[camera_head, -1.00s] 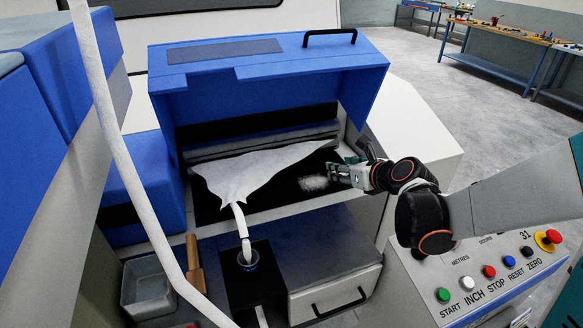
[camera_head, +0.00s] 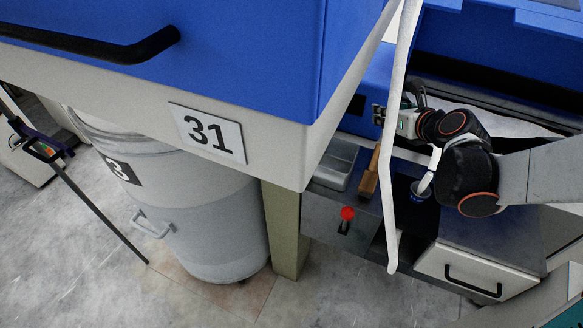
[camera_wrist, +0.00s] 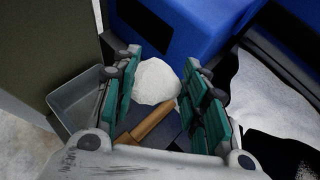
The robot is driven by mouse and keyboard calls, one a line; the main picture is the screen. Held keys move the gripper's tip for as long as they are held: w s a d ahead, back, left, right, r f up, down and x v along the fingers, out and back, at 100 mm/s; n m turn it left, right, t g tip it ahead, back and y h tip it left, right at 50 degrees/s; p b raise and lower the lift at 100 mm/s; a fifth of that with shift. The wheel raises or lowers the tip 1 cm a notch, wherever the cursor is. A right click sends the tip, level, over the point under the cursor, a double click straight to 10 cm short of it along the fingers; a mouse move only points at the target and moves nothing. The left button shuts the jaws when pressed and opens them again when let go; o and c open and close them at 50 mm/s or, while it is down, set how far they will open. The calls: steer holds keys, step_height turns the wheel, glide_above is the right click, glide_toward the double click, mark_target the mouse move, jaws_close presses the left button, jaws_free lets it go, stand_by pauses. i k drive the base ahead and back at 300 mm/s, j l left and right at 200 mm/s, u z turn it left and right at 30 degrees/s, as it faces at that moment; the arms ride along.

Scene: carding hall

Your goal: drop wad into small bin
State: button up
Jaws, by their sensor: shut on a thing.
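The white fluffy wad (camera_wrist: 156,82) is between the green-padded fingers of my gripper (camera_wrist: 163,76) in the wrist view. I cannot make out the wad in the head view. The small bin is a grey open tray (camera_head: 335,164), below and left of my gripper (camera_head: 380,115) in the head view. In the wrist view the bin (camera_wrist: 68,98) lies to the left of the wad, partly covered by the left finger. The part of it that I see looks empty.
The blue machine housing (camera_head: 250,50) and a large grey can (camera_head: 200,205) fill the left.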

mark_target(345, 169)
steer(key=u, duration=0.35)
steer(key=z, duration=1)
steer(key=k+z, duration=0.45)
steer(key=k, duration=0.4)
